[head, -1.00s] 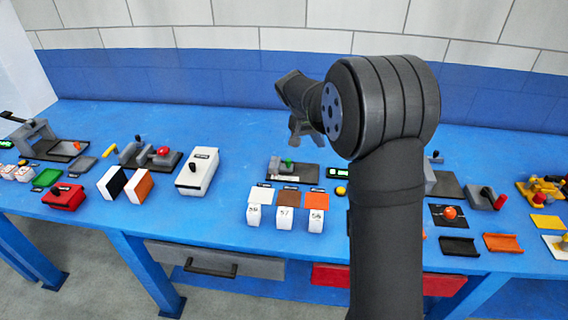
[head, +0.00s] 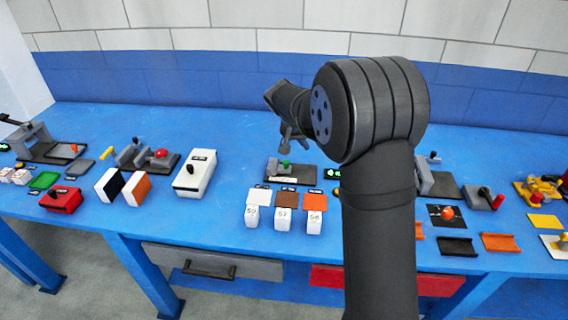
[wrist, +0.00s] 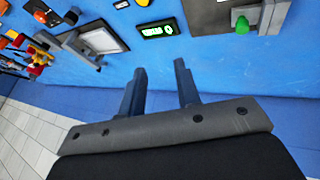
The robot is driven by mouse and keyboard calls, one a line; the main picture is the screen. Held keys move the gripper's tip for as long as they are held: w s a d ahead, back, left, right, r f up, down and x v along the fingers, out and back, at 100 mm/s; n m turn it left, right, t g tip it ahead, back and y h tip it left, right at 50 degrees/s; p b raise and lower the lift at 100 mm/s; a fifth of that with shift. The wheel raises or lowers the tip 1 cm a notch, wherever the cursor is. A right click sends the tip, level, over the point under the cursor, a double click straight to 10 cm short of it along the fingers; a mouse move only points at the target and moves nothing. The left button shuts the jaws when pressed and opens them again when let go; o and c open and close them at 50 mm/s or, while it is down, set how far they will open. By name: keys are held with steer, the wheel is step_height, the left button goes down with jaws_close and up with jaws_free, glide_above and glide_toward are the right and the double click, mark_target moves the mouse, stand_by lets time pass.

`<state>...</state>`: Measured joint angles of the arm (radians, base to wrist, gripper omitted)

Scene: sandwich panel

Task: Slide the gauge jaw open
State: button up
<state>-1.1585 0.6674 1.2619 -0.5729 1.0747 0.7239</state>
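The gauge (head: 299,175) is a dark plate with a grey block and a green knob (head: 285,163), at the middle of the blue bench. Its grey part (wrist: 276,12) and green knob (wrist: 242,25) show at the top right of the wrist view, cut by the edge. A lit green readout (wrist: 158,28) lies beside it on the bench. My gripper (wrist: 160,67) is open and empty, its two fingers apart. In the head view my gripper (head: 289,140) hangs above and just behind the gauge, not touching the knob.
In front of the gauge are white, brown and orange squares (head: 287,199) and numbered white blocks (head: 283,219). A white box (head: 195,173) stands to the left. A grey fixture (head: 436,178) stands to the right. Bare bench lies behind the gauge.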

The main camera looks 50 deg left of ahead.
mark_target(287, 161)
steer(key=s+a+f+m+t+y, duration=0.2)
steer(key=s+a+f+y, duration=0.25)
steer(key=s+a, duration=0.35)
steer(key=x, duration=1)
steer(key=s+f+x, duration=0.1)
steer(key=x, duration=0.5)
steer(key=shift+c, duration=0.2)
jaws_close()
steer(key=shift+d, duration=0.1)
